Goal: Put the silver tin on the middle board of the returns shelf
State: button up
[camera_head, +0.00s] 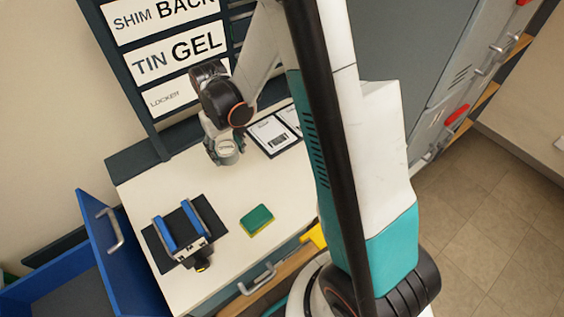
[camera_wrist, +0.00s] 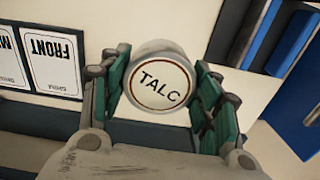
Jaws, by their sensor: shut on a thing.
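The silver tin (camera_wrist: 160,84) is round, with a pale lid marked TALC. In the wrist view it sits between the green pads of my gripper (camera_wrist: 162,92), which is shut on it. In the head view, the tin (camera_head: 227,147) shows under my gripper (camera_head: 224,151) at the back of the white bench top, near the wall rack. I cannot tell if its base touches the bench. I cannot make out the returns shelf for sure.
The bench (camera_head: 285,190) carries a green and yellow sponge (camera_head: 257,220), a blue-padded clamp device (camera_head: 183,232) and printed cards (camera_head: 272,135). Grey lockers (camera_head: 420,60) stand at right. Bench space right of the sponge is clear.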

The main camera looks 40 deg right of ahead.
jog(key=shift+s+a+f+b, duration=0.2)
jog(key=shift+a+f+b, duration=0.2)
jog(key=shift+f+b, duration=0.3)
notch_tip(320, 180, down, 6)
jog(key=d+b, duration=0.1)
jog(key=b, duration=0.5)
notch_tip(320, 180, up, 11)
jog(key=n+p, duration=0.1)
jog(key=n, duration=0.4)
send_over(268, 177)
notch_tip(268, 177, down, 19)
jog(key=b, duration=0.6)
jog(key=shift+f+b, duration=0.2)
jog(key=shift+b, duration=0.15)
jog(key=shift+f, duration=0.1)
jog(key=shift+f, duration=0.15)
jog(key=o, duration=1.1)
jog(key=shift+o, duration=0.3)
jog(key=shift+r, duration=0.2)
